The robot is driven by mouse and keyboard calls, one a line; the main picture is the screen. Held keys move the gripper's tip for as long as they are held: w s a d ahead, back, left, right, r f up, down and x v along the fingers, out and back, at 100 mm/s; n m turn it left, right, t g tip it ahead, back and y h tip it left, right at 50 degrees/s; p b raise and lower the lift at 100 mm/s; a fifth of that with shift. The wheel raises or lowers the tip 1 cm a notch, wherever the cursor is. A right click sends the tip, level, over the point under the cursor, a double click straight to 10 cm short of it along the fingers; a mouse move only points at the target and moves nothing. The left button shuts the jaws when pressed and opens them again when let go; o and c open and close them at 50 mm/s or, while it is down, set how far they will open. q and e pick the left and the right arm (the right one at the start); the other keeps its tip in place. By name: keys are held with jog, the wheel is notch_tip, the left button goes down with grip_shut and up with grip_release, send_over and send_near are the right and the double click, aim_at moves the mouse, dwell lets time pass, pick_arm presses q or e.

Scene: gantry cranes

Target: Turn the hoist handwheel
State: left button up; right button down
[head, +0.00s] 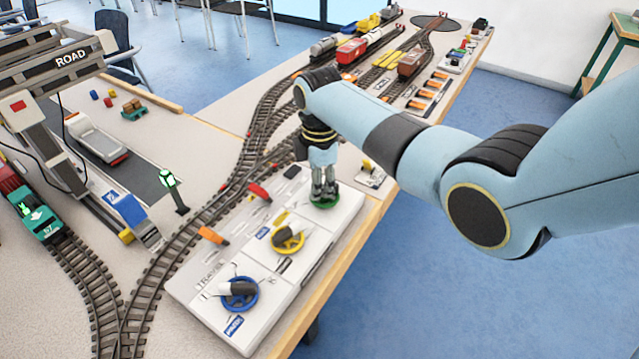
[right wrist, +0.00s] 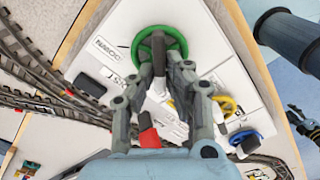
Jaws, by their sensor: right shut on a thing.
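A white control panel (head: 196,291) on the table carries blue, yellow and green handwheels. My right gripper (head: 325,192) points down at the green handwheel (head: 325,204), at the panel's far end. In the right wrist view my right gripper (right wrist: 162,72) is shut on the dark bar across the green handwheel (right wrist: 142,43). The yellow handwheel (head: 301,241) and the blue handwheel (head: 254,300) are nearer and untouched. I cannot read which wheel is marked hoist. A dark gripper, apparently my left one (right wrist: 303,122), shows small at the right edge of the right wrist view, away from the panel.
Model tracks (head: 176,262) run along the panel's left side. A grey gantry marked ROAD (head: 55,65) stands at the left, with a green and red train (head: 40,222) below it. A green signal (head: 170,181) stands between. The table's wooden edge (head: 345,243) borders the panel's right side.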

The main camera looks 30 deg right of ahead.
jog(key=m+p, duration=0.1)
jog(key=m, duration=0.1)
jog(key=m+p, duration=0.1)
jog(key=p, duration=0.1)
jog(key=shift+w+d+r+m, duration=0.1)
jog(key=shift+w+r+m, duration=0.05)
jog(key=shift+m, duration=0.25)
jog(key=m+p, duration=0.1)
jog(key=m, duration=0.1)
jog(key=shift+w+d+m, duration=0.1)
jog(key=shift+m, duration=0.2)
jog(key=shift+w+d+m+p, duration=0.1)
jog(key=shift+m+p, duration=0.35)
jog(key=shift+m, duration=1.05)
jog(key=c, duration=1.4)
grip_release()
jog(key=shift+o, duration=0.2)
notch_tip(320, 180, up, 12)
